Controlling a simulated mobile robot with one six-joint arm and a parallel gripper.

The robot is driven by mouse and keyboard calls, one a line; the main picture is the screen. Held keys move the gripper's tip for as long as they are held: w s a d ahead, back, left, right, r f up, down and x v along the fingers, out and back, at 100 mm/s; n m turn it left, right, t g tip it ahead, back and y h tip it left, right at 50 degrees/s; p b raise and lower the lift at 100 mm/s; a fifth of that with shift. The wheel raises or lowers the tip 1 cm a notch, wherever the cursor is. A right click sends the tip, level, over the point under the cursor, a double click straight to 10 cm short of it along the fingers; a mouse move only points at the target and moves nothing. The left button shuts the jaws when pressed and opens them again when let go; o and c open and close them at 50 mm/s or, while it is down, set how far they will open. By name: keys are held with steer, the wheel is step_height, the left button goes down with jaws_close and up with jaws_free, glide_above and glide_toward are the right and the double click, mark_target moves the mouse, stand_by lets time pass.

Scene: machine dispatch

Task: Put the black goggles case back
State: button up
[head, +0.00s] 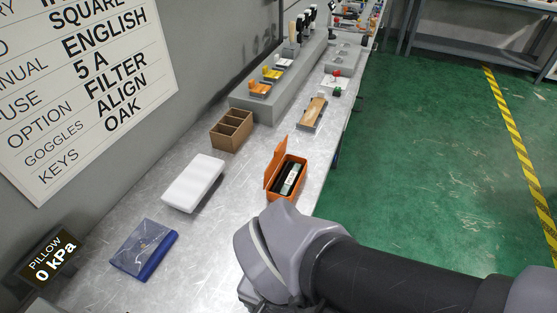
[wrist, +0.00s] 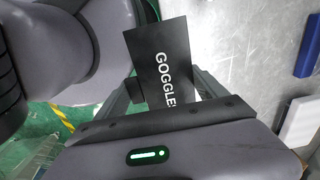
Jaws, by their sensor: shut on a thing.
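The black goggles case (wrist: 160,62), with white lettering reading "GOGGLE" and a cut-off last letter, shows in the wrist view. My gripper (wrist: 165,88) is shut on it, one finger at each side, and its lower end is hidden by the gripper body. Bare metal bench top shows to the right of the case and green floor to its left. In the head view my arm hides the gripper and the case. A wall sign (head: 90,75) there lists "GOGGLES" beside "ALIGN".
Bench room is clear between pouch and orange box.

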steer(key=w+a+p, duration=0.2)
steer(key=w+p, duration=0.1)
steer(key=w, duration=0.2)
steer(key=w+a+f+p, duration=0.1)
steer(key=w+a+p, duration=0.1)
steer(key=w+p, duration=0.1)
steer(key=w+a+p, duration=0.1)
steer(key=w+p, duration=0.2)
steer(key=w, duration=0.3)
steer(key=shift+w+a+f+p, duration=0.35)
steer(key=shift+a+f+p, duration=0.05)
step_height(320, 180, down, 3)
steer(key=shift+s+f+b, duration=0.1)
steer(key=shift+f+b, duration=0.1)
steer(key=shift+b, duration=0.6)
steer(key=shift+r, duration=0.1)
